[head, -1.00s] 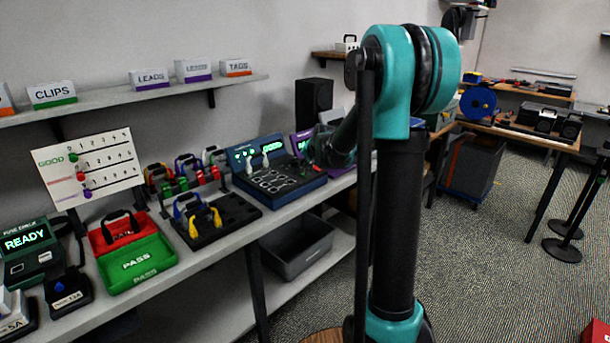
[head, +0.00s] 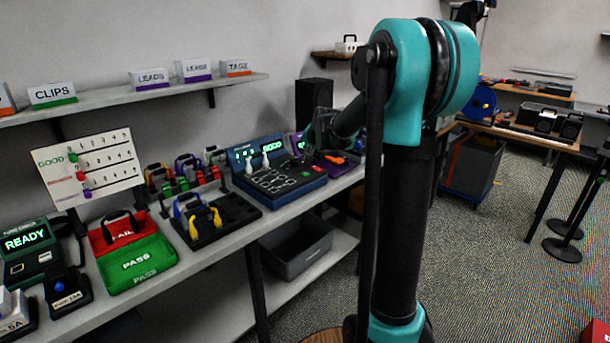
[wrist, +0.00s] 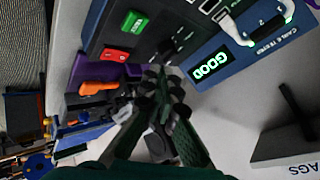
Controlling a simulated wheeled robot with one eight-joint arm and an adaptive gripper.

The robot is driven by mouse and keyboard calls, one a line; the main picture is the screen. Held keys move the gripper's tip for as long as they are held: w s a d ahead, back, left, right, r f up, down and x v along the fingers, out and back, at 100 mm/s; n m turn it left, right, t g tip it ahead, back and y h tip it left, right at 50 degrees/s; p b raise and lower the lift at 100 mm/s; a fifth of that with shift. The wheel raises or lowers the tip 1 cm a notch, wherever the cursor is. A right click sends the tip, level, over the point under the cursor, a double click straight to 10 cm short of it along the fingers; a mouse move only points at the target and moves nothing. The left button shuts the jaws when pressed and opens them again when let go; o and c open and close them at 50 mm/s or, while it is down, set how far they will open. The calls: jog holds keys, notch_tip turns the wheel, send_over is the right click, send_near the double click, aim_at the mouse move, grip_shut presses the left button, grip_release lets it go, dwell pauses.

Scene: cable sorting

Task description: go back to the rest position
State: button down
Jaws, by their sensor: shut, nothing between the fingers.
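My gripper (head: 308,154) is shut and empty, held above the right end of the blue cable tester (head: 282,186), near the wall. In the wrist view my gripper (wrist: 158,78) has its fingertips together with nothing between them. The tester's lit display (wrist: 210,66) reads GOOD. A green button (wrist: 134,21) and a red button (wrist: 115,54) show on the tester's dark panel. A white cable (wrist: 272,22) arches over the tester. My arm's teal elbow and black column hide part of the bench's right end in the head view.
A purple device (wrist: 120,72) with an orange part (wrist: 100,87) stands beside the tester. A black tray with yellow and blue cables (head: 225,216), a green PASS tray (head: 140,264) and a red FAIL tray (head: 118,228) lie left. A shelf (head: 150,96) runs along the wall.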

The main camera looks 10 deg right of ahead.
jog(key=shift+s, duration=0.1)
dwell(0.3)
jog(key=s+d+f+n+g, duration=0.1)
jog(key=s+f, duration=0.5)
jog(key=s, duration=0.7)
jog(key=s+d+f+n+g+h, duration=0.1)
jog(key=s+f, duration=0.5)
jog(key=s, duration=0.8)
jog(key=s+d+f+n+g+h, duration=0.1)
jog(key=s+f+n, duration=0.3)
jog(key=s, duration=0.9)
notch_tip(320, 180, down, 2)
jog(key=shift+s+d+f+n+g, duration=0.1)
jog(key=shift+s+d+n+g, duration=0.3)
jog(key=shift+g, duration=0.5)
